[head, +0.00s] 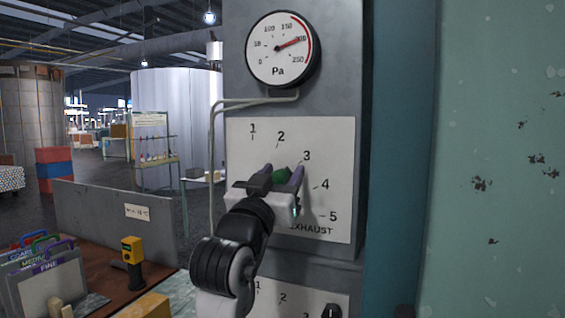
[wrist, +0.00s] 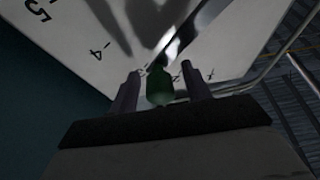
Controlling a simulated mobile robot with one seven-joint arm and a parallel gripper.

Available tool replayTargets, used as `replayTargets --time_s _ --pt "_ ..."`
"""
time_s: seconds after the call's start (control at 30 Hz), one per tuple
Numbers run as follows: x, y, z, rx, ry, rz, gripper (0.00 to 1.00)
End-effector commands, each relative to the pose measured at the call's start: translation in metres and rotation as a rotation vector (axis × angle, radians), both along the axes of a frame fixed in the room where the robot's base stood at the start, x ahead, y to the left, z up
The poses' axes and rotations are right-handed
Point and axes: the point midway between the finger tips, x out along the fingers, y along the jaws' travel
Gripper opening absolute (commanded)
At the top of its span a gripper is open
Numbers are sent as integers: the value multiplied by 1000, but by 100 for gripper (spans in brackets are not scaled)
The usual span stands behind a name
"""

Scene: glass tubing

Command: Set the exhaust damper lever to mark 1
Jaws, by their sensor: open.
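The white exhaust plate (head: 335,135) carries marks 1 to 5 in an arc; mark 1 (head: 253,130) is at its upper left. The green lever handle (head: 281,175) shows in front of the plate, below and left of mark 3 (head: 306,156). My gripper (head: 281,172) is open, with one finger on each side of the handle. In the wrist view the green handle (wrist: 159,86) sits between the two separated fingers, with a visible gap on the right side. My gripper hides the lever's pivot, so its exact mark is unclear.
A pressure gauge (head: 283,50) is mounted above the plate, with a thin pipe (head: 255,101) running down the left side. A second numbered plate (head: 300,298) is below. A bench with a yellow device (head: 132,250) and a folder rack (head: 48,280) stands at lower left.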

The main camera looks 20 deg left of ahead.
Motion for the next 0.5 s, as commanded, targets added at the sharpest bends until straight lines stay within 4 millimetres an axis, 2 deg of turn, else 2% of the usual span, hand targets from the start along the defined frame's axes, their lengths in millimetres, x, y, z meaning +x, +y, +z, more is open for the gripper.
replayTargets --time_s 0.13,0.4,0.5 --pt "8 -1 4 1 0 -1 48" --pt "9 -1 3 1 -1 -1 48" --pt "9 -1 3 1 -1 -1 36"
